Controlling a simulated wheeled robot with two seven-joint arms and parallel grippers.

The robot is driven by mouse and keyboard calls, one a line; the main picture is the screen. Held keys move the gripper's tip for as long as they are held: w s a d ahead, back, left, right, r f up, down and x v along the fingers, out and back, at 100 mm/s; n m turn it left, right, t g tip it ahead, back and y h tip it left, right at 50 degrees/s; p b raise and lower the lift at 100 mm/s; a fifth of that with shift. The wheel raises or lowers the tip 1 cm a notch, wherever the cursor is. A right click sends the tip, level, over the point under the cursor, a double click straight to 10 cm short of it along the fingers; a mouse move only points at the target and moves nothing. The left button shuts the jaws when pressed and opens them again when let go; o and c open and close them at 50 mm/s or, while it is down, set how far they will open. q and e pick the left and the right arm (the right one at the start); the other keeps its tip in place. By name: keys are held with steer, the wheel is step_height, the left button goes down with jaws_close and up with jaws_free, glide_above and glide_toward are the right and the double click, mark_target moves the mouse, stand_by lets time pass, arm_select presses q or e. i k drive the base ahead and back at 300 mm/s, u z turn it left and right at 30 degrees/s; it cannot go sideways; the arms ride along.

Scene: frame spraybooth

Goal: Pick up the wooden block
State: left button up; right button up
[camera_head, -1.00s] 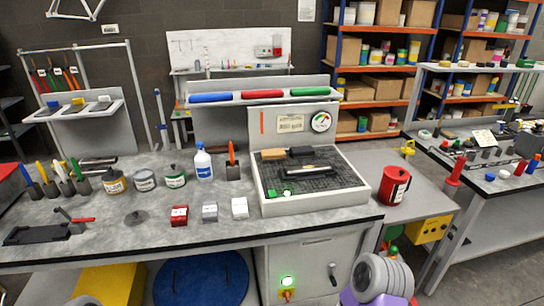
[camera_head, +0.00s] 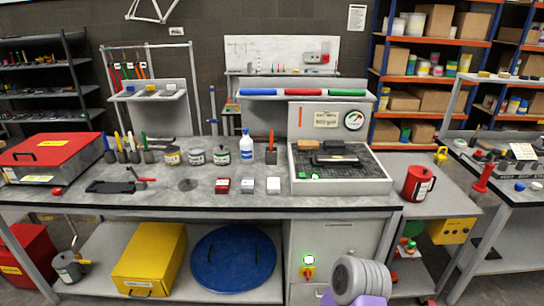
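A small tan block (camera_head: 307,145), which looks like the wooden block, lies at the back left of a white-rimmed tray (camera_head: 342,187) on the workbench. It sits on the dark grid floor of the tray, beside a black block (camera_head: 333,145). Its front is partly close to a long dark tool with a pale strip (camera_head: 335,159). Neither of my grippers shows in the head view. A grey ribbed and purple part, probably of my own arm, shows at the bottom right, well below the tray.
Red, grey and white small blocks (camera_head: 248,186) stand left of the tray. Tins (camera_head: 196,156), a spray bottle (camera_head: 246,145) and a red toolbox (camera_head: 50,158) are further left. A red canister (camera_head: 418,183) stands right of the tray. The bench's front strip (camera_head: 200,200) is mostly clear.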

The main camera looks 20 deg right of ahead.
mark_target(301, 145)
steer(key=u, duration=0.3)
steer(key=k, duration=0.4)
steer(key=z, duration=0.95)
steer(key=i, duration=0.85)
steer(key=z, duration=0.2)
